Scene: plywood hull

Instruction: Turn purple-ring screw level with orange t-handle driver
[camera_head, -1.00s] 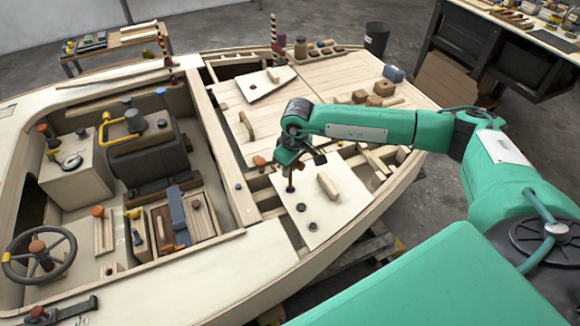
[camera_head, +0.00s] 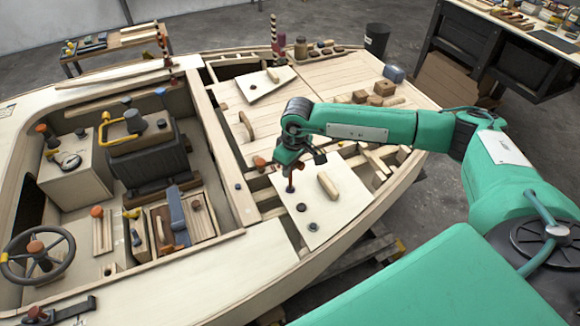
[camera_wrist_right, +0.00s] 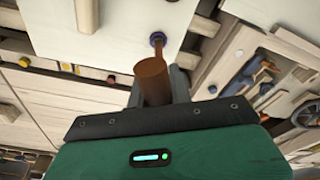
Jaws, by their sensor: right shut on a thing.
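My right gripper (camera_head: 291,164) is over the pale plywood panel (camera_head: 335,212) on the boat's deck. In the right wrist view its jaws (camera_wrist_right: 155,92) are shut on the orange-brown t-handle driver (camera_wrist_right: 152,78). The driver's lower end (camera_head: 290,187) reaches down to the panel in the head view. In the right wrist view the purple-ring screw (camera_wrist_right: 157,38) sits in the panel at the far end of the driver, which appears to meet it. The screw head is mostly covered, so I cannot tell how level it is. My left gripper is not in view.
A wooden grip block (camera_head: 328,185) stands on the panel just right of the driver. Two dark round fittings (camera_head: 301,207) (camera_head: 313,226) lie nearer. Open deck framing (camera_head: 378,160) lies right of the panel, and the cockpit with a steering wheel (camera_head: 38,255) is at left.

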